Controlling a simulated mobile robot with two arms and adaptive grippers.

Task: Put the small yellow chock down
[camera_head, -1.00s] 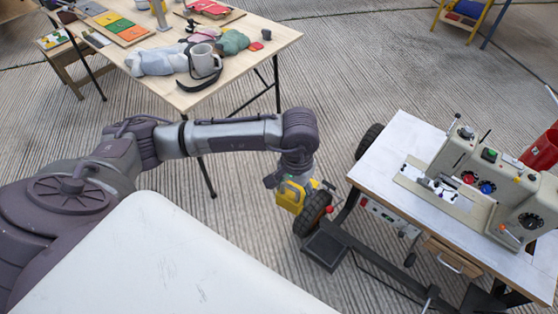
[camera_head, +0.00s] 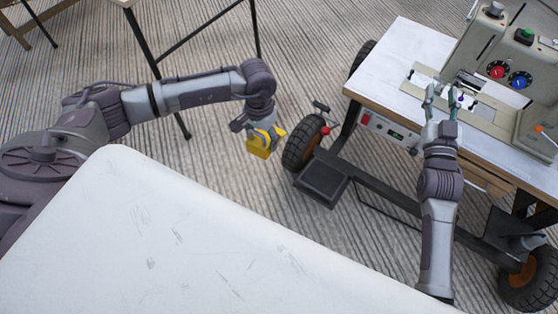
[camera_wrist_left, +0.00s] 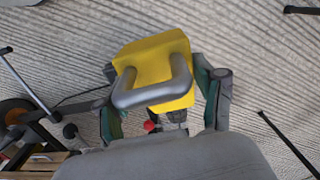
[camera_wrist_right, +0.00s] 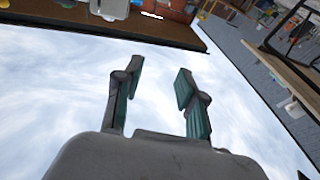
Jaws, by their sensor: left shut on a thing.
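The small yellow chock (camera_head: 258,148) is a yellow block with a grey loop handle. My left gripper (camera_head: 262,132) is shut on it and holds it in the air, left of the cart's wheel. In the left wrist view the chock (camera_wrist_left: 140,62) sits between the two fingers of my left gripper (camera_wrist_left: 160,95), its handle toward the camera. My right gripper (camera_head: 452,98) is at the front edge of the sewing machine table, fingers apart and empty. The right wrist view also shows it open (camera_wrist_right: 157,85).
A wheeled table (camera_head: 390,72) carrying a sewing machine (camera_head: 480,60) stands at the right. Its black rubber wheel (camera_head: 301,143) and dark foot plate (camera_head: 323,180) are close to the chock. A white surface (camera_head: 150,230) fills the front. Striped floor (camera_head: 215,120) is open left of the wheel.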

